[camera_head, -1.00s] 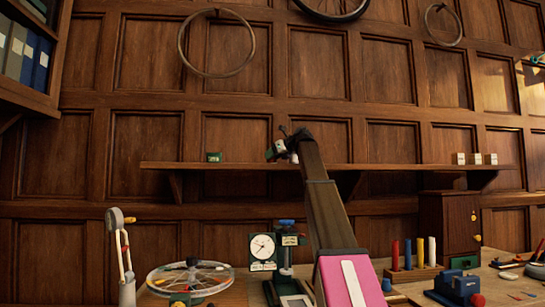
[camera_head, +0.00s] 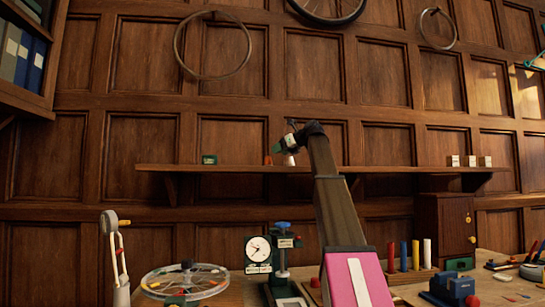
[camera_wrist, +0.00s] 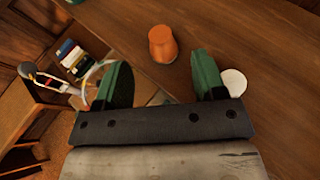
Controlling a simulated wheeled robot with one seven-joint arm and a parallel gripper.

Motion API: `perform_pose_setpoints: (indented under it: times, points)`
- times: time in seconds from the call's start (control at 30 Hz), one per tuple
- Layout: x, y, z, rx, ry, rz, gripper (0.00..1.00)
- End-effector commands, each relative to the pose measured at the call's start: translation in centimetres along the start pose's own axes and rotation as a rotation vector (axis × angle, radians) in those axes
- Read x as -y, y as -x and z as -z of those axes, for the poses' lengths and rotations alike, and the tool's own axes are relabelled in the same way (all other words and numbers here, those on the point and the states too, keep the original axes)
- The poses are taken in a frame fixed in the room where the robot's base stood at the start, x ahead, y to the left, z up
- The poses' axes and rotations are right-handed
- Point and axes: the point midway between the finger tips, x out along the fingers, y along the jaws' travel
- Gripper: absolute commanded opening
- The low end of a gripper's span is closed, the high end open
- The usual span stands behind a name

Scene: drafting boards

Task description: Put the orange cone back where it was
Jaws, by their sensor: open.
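The orange cone (camera_head: 268,160) stands on the wall shelf (camera_head: 390,169), between a small green box and my gripper. In the wrist view the cone (camera_wrist: 162,46) is upright on the wood, just beyond the fingertips and roughly midway between them, not held. My gripper (camera_head: 284,145) is at the shelf, just right of the cone. In the wrist view its two green fingers (camera_wrist: 162,62) are spread apart with nothing gripped between them.
A white round-topped object (camera_wrist: 233,82) is close beside the right finger; it also shows below the gripper in the head view (camera_head: 290,160). The green box (camera_head: 209,160) is left of the cone. Several white blocks (camera_head: 470,161) sit at the shelf's right.

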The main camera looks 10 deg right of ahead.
Motion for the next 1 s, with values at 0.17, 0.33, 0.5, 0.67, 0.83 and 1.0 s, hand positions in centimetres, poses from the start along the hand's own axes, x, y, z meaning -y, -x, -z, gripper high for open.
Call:
perform_pose_setpoints:
  times: [0.17, 0.33, 0.5, 0.67, 0.83, 1.0]
  points:
    - [0.0, 2.9, 0.1, 0.0, 0.0, 0.001, 0.64]
    - [0.0, 4.3, 0.0, -0.001, 0.0, -0.001, 0.64]
    - [0.0, 4.6, 0.0, -0.001, 0.0, -0.001, 0.64]
    - [0.0, 4.6, 0.0, -0.001, 0.0, -0.001, 0.64]
    - [0.0, 4.6, 0.0, -0.001, 0.0, -0.001, 0.64]
    - [0.0, 4.6, 0.0, -0.001, 0.0, -0.001, 0.64]
